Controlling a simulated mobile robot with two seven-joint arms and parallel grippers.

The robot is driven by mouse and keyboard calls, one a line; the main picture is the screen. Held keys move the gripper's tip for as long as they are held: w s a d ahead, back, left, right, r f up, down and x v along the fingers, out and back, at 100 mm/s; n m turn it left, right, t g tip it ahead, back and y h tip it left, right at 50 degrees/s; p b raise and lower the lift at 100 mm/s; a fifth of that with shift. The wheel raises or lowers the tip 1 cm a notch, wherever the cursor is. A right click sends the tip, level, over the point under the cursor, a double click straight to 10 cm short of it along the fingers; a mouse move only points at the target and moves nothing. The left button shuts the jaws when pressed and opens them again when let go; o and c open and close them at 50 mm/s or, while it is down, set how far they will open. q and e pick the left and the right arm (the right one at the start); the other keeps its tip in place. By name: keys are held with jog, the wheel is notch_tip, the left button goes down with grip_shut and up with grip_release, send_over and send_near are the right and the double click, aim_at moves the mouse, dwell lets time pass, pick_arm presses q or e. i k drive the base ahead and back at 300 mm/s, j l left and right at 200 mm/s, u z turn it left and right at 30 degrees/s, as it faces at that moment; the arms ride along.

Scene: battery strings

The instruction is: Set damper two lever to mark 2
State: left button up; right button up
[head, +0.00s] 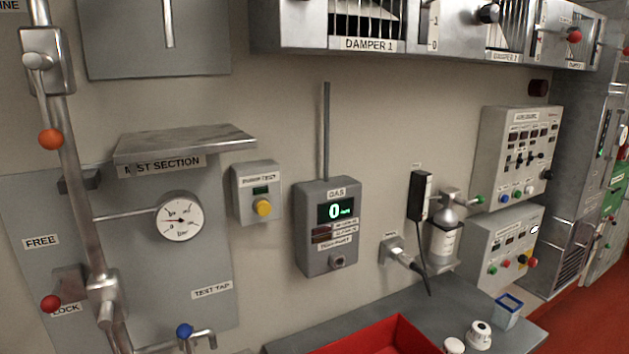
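The damper two unit is at the top of the head view, its small label (505,57) under a slatted grille (505,35) and hard to read. The knob sits near the upper edge; I cannot tell exactly which mark the lever stands at. Neither of my grippers is in view.
Below are a gas box (330,228), control panels (518,155), a dispenser bottle (445,240) and a bench with a red tray (385,338).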

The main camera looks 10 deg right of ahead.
aim_at(574, 37)
jog(key=z, duration=1.55)
jog(key=i+l, duration=0.7)
jog(key=z, duration=0.05)
